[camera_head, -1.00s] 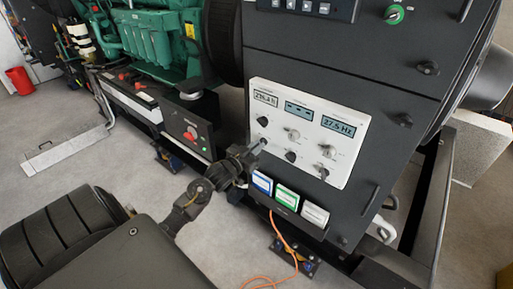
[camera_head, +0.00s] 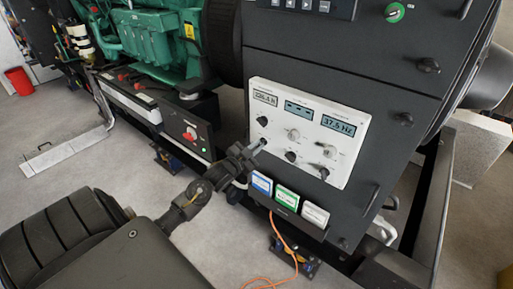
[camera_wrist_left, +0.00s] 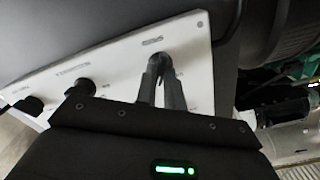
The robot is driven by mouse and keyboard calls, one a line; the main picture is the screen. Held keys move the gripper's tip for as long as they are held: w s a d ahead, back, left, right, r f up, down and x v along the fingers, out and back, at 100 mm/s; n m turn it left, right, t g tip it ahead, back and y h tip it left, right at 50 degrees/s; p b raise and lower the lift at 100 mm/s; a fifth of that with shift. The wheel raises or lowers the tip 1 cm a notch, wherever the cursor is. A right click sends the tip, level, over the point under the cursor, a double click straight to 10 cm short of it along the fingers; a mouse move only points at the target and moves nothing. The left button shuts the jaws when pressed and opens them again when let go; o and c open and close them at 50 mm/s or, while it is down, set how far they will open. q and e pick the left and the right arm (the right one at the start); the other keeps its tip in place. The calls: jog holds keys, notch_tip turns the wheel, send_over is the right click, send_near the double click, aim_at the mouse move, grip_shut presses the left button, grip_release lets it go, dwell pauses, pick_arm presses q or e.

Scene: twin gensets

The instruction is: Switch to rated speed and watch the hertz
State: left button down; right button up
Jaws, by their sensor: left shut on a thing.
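The white control panel (camera_head: 318,108) stands on the dark genset cabinet, with knobs and three small displays. Its right display (camera_head: 338,125) reads 37.5 Hz. My left gripper (camera_head: 262,143) is at the panel's lower left edge. In the left wrist view its fingers (camera_wrist_left: 160,72) are shut on a small switch at the white panel; the fingers hide most of it, so its position cannot be told. The label above it is too small to read. Black knobs (camera_wrist_left: 84,88) sit to its left in that view. My right gripper is not in view.
Blue, green and white-fronted boxes (camera_head: 287,198) sit in a rack under the panel. A green engine (camera_head: 150,40) stands behind at left. A box with a red switch (camera_head: 190,133) is left of my gripper. An orange cable (camera_head: 283,238) hangs to the floor.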

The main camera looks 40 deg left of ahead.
pick_arm(q)
jog(key=c, duration=1.5)
grip_release()
jog(key=s+b, duration=0.3)
jog(key=s, duration=0.7)
jog(key=shift+s+d, duration=0.15)
jog(key=shift+s, duration=0.25)
